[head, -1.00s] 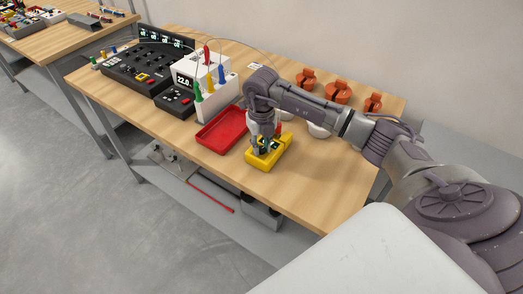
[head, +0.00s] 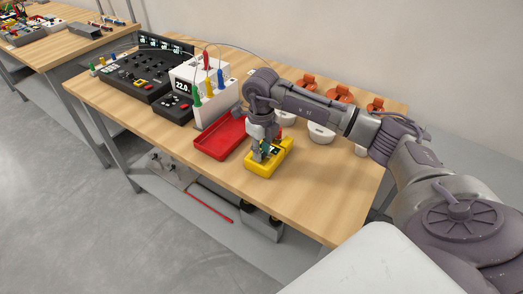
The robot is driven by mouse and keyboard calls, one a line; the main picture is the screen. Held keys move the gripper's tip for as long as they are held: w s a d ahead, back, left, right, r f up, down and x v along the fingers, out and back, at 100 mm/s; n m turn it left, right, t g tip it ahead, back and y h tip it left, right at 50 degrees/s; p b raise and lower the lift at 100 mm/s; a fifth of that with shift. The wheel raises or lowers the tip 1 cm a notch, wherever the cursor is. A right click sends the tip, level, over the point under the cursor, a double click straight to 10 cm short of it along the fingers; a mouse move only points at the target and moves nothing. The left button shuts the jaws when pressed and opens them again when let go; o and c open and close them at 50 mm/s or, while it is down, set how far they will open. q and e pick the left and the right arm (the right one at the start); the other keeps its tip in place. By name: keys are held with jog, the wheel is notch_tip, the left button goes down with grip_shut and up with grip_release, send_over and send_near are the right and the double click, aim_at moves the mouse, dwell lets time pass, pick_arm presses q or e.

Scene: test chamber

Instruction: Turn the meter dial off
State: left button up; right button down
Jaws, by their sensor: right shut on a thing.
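The yellow meter (head: 258,168) lies on the wooden table near its front edge, just right of the red tray. My right gripper (head: 263,158) reaches down onto the meter's face from above, its fingers close together at the dial. It is shut on the dial, which the fingers mostly hide. The dial's setting cannot be read. My left gripper is not in view.
A red tray (head: 219,138) sits left of the meter. Behind it stand a white display unit (head: 212,84) with coloured plugs and a black control panel (head: 128,72). White cups and orange clamps (head: 338,95) are at the back right. The table's front right is clear.

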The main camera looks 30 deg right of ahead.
jog(key=c, duration=1)
grip_release()
jog(key=shift+o, duration=0.2)
notch_tip(320, 180, up, 12)
jog(key=shift+a, duration=0.1)
